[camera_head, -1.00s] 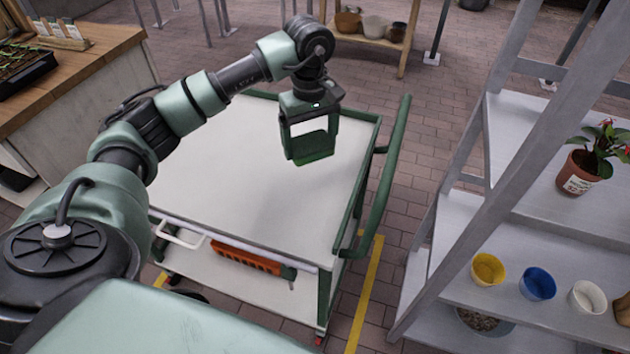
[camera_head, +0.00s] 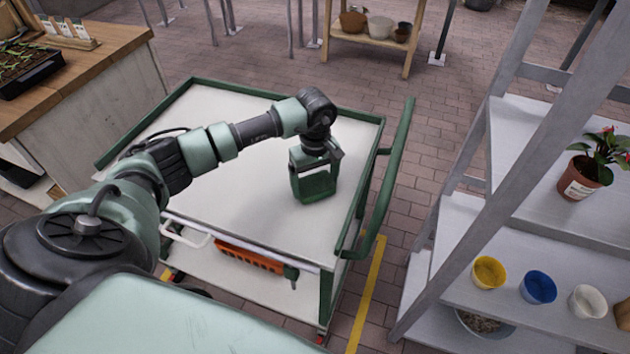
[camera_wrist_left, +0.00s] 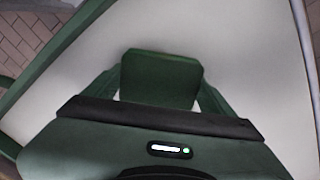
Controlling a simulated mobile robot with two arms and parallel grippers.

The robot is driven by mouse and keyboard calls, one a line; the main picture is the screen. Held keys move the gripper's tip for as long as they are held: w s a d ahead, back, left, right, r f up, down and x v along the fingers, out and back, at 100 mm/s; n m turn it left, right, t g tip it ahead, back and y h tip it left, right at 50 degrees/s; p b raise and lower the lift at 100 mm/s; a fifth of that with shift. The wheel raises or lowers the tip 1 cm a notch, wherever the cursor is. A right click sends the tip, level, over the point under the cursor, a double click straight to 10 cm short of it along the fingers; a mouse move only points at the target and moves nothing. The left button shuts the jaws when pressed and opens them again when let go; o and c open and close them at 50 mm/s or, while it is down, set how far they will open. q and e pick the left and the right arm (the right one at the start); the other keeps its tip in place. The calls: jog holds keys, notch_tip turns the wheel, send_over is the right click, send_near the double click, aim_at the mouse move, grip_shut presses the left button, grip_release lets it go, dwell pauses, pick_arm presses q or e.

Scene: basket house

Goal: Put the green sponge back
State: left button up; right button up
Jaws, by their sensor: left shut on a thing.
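My left gripper (camera_head: 314,186) points down over the right part of the white top of the green-framed cart (camera_head: 225,200). It is shut on the dark green sponge (camera_head: 316,187), which spans between its fingers. In the left wrist view the sponge (camera_wrist_left: 160,80) sits between the two green fingers with the white cart top behind it. The sponge is on or close above the cart top; I cannot tell if it touches. My right gripper is in neither view.
The cart has a green rim and a green handle (camera_head: 385,190) on its right. A grey shelf with a yellow pot (camera_head: 488,272), a blue pot (camera_head: 537,287) and a potted plant (camera_head: 583,175) stands at the right. A wooden bench with a seedling tray (camera_head: 25,68) is at the left. Most of the cart top is clear.

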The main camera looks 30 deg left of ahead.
aim_at(315, 183)
pick_arm(q)
jog(key=shift+f, duration=0.1)
jog(key=o, duration=1.2)
jog(key=shift+c, duration=0.2)
jog(key=shift+r, duration=0.4)
notch_tip(315, 183, up, 12)
jog(key=b, duration=0.1)
jog(key=shift+f+b, duration=0.2)
jog(key=shift+b, duration=0.1)
